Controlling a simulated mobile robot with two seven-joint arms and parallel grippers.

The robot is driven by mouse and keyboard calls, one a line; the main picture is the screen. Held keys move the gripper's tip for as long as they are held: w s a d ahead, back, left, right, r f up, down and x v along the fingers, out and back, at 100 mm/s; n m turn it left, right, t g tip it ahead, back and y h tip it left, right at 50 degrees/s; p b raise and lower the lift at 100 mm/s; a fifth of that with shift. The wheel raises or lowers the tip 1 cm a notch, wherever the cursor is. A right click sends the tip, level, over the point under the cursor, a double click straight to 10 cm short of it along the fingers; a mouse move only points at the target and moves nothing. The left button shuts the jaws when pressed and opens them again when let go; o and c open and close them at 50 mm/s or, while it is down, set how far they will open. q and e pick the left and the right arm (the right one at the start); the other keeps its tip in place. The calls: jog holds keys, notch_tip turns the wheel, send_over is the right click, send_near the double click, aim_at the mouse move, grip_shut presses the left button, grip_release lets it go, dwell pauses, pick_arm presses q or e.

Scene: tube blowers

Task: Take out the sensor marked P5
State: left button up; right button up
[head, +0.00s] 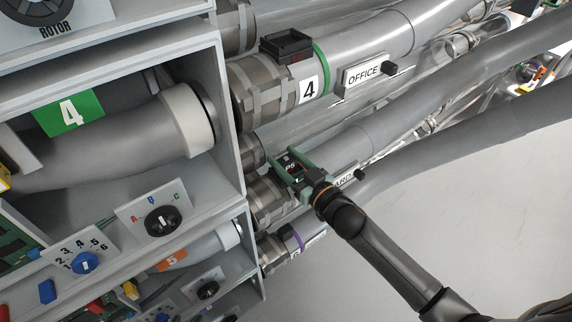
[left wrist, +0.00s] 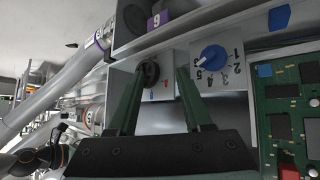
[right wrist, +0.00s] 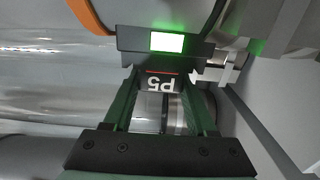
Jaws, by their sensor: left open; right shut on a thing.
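The P5 sensor (head: 290,165) is a small dark block with a white P5 mark, at a pipe beside the lower cabinet in the head view. My right gripper (head: 293,170) is shut on it, one green finger on each side. In the right wrist view the P5 sensor (right wrist: 160,82) lies between the fingers, against a dark housing (right wrist: 130,40) with a lit green window (right wrist: 167,42). I cannot tell whether the sensor is fully seated. My left gripper (left wrist: 156,82) is open and empty, facing a dial panel in the left wrist view; it is not seen in the head view.
Pipe 4 (head: 345,45) with an OFFICE plate (head: 364,73) runs above the right gripper. The cabinet wall (head: 228,110) is close to its left. A purple-banded pipe (head: 292,238) lies below. A blue dial (left wrist: 213,58) and circuit board (left wrist: 287,115) are near the left gripper.

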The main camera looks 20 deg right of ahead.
jog(key=c, duration=0.7)
jog(key=shift+c, duration=0.2)
